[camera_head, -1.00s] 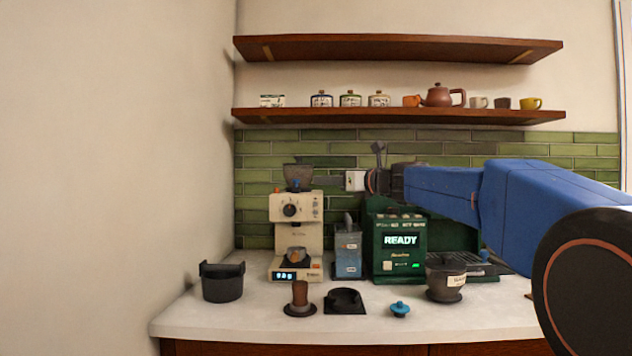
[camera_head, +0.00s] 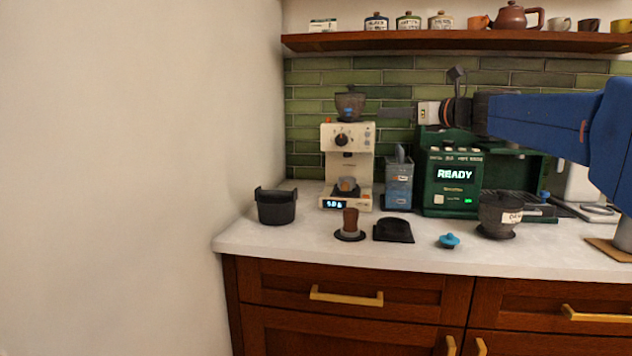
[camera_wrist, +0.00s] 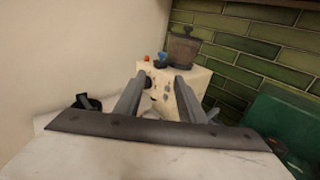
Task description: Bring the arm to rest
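My arm reaches in from the right in the head view, and my gripper (camera_head: 384,114) points left above the counter. It hangs in front of the green tiles, right of the grinder's hopper (camera_head: 349,105) in the picture and above the blue-grey canister. In the wrist view my gripper (camera_wrist: 162,78) shows two grey fingers held apart with nothing between them. The cream grinder (camera_wrist: 160,92) lies beyond the fingers there. The head view does not show the fingers separately.
The counter (camera_head: 330,255) bears a black bin (camera_head: 276,206), a tamper (camera_head: 350,222), a black stand (camera_head: 394,230), a blue-lidded piece (camera_head: 449,240), a dark dripper (camera_head: 498,215) and a green machine (camera_head: 450,190) reading READY. A shelf (camera_head: 450,40) is above. A wall stands at left.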

